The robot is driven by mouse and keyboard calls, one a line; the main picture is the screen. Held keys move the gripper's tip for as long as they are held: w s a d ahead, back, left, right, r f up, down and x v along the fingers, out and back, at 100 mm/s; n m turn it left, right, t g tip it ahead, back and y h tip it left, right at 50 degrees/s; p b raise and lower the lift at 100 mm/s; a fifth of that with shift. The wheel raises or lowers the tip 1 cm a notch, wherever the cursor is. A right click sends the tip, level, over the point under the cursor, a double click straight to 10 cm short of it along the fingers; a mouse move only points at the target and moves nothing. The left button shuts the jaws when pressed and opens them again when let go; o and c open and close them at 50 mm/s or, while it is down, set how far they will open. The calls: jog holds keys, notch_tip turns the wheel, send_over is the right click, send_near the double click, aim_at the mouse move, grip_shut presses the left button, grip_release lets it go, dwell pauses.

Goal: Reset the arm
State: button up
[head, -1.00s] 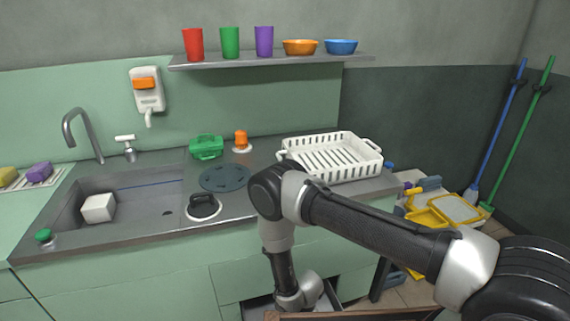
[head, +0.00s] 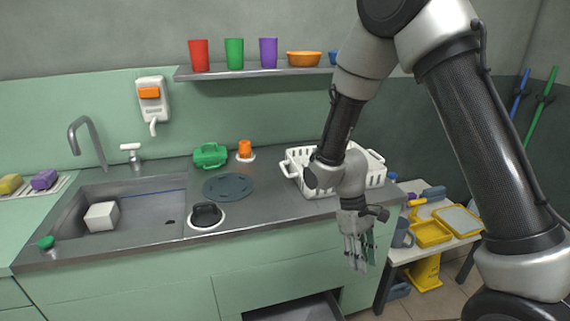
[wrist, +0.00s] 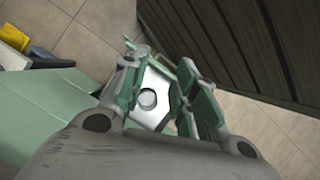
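My gripper (head: 359,264) hangs pointing down at the front of the counter, right of and above the open drawer (head: 300,309). My arm arches above it from the right, in front of the white dish rack. In the wrist view, the green-padded fingers of my gripper (wrist: 160,62) stand apart. A pale panel with a grey round spot (wrist: 148,98) shows between the fingers; I cannot tell what it is, but nothing appears clamped.
The white rack (head: 378,165) sits on the counter (head: 260,203) behind my wrist. The sink (head: 140,209) holds a white block (head: 101,216). Cups and bowls line the shelf (head: 220,73). A side table (head: 415,250) with yellow trays stands at right.

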jog(key=s+d+r+m+t, duration=0.2)
jog(key=d+r, duration=0.3)
jog(key=r, duration=0.5)
jog(key=s+d+r+m+t+y, duration=0.1)
jog(key=s+d+r+m+t, duration=0.2)
jog(key=r, duration=0.7)
jog(key=s+d+r+m+t+y, duration=0.1)
jog(key=s+d+r+m+t, duration=0.1)
jog(key=s+d+r, duration=0.3)
jog(key=d+r+t, duration=0.1)
jog(key=d+r, duration=0.3)
jog(key=r, duration=0.1)
jog(key=shift+s+m+t, duration=0.4)
jog(key=shift+a, duration=0.1)
